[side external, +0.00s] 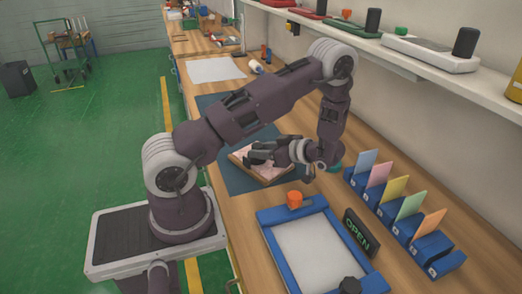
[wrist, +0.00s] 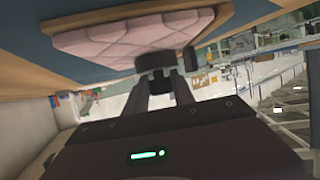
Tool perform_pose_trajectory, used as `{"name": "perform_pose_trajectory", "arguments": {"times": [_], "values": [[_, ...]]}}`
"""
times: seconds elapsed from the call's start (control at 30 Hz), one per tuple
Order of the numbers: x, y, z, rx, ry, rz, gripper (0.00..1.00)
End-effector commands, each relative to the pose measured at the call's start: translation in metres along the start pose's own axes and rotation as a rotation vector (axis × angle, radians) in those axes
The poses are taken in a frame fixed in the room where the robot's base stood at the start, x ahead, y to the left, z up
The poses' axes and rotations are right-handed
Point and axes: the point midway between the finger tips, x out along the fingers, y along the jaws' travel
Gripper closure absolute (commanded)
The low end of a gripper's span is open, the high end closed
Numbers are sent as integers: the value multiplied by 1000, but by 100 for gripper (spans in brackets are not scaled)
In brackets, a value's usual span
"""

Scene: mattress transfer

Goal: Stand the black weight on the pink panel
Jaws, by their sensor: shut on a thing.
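My gripper (side external: 258,152) is low over the pink panel (side external: 267,171), reaching in from the right in the side external view. In the wrist view my gripper (wrist: 161,88) is shut on the black weight (wrist: 154,64), a short dark cylinder between the fingertips. The pink panel (wrist: 100,45) looks quilted and lies on a wooden board, close beside the weight in that view. I cannot tell whether the weight touches the panel. In the side external view the weight is hard to tell apart from the dark fingers.
The board lies on a dark mat (side external: 238,182) on the wooden bench. A blue-framed tray (side external: 268,238) with an orange knob stands in front, beside an OPEN sign (side external: 361,234). Blue holders with coloured cards (side external: 397,202) line the right. A shelf (side external: 420,68) carries scales above.

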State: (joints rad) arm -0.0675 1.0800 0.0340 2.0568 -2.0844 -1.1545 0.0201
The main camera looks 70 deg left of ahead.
Motion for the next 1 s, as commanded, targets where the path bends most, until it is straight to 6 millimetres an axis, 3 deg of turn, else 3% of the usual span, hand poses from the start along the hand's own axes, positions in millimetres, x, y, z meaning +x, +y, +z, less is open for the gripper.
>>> {"name": "perform_pose_trajectory", "arguments": {"times": [0.3, 0.33, 0.43, 0.77, 0.87, 1.0], "values": [[1, 0, 2, 0, 2, 0, 100], [1, 0, 3, 0, 0, 1, 66], [1, 0, 2, 0, 0, 1, 48], [0, 0, -1, -1, 0, 1, 48], [-17, 2, 0, -1, -1, 6, 48], [-57, 1, 0, -1, -3, 7, 48]]}}
